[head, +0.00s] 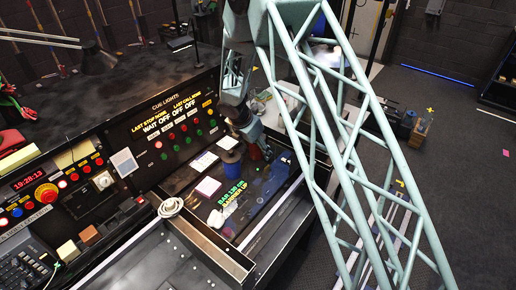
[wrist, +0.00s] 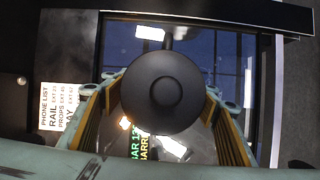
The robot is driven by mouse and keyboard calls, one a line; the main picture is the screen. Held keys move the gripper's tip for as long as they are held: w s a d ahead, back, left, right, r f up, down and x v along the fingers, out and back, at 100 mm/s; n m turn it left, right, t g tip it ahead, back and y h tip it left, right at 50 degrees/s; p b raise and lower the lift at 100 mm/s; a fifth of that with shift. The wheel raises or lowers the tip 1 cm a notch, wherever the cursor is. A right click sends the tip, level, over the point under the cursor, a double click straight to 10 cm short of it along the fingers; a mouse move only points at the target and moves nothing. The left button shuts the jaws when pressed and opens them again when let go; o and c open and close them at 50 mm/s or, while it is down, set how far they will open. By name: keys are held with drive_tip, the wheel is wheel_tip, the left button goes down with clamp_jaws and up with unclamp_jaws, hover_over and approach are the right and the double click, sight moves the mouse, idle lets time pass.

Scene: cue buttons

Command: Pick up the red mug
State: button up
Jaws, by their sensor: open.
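My gripper (head: 254,144) is low over the dark desk panel at the right end of the console. In the wrist view its two yellow-striped fingers (wrist: 168,112) stand wide apart, one on each side. A dark round thing (wrist: 163,92) with a raised centre fills the space between them, seen from above. It looks near black, and I cannot tell whether it is the red mug. In the head view a small dark reddish patch shows by the fingertips, mostly hidden by the gripper. No clearly red mug can be made out.
A phone list (wrist: 57,107) shows in the wrist view. Console buttons lie to the left.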

drive_tip(key=shift+c, duration=0.9)
drive_tip(key=c, duration=1)
drive_tip(key=shift+o, duration=0.2)
drive_tip(key=shift+r, duration=0.1)
drive_tip(key=shift+r+p, duration=0.3)
drive_tip(key=shift+r, duration=4.65)
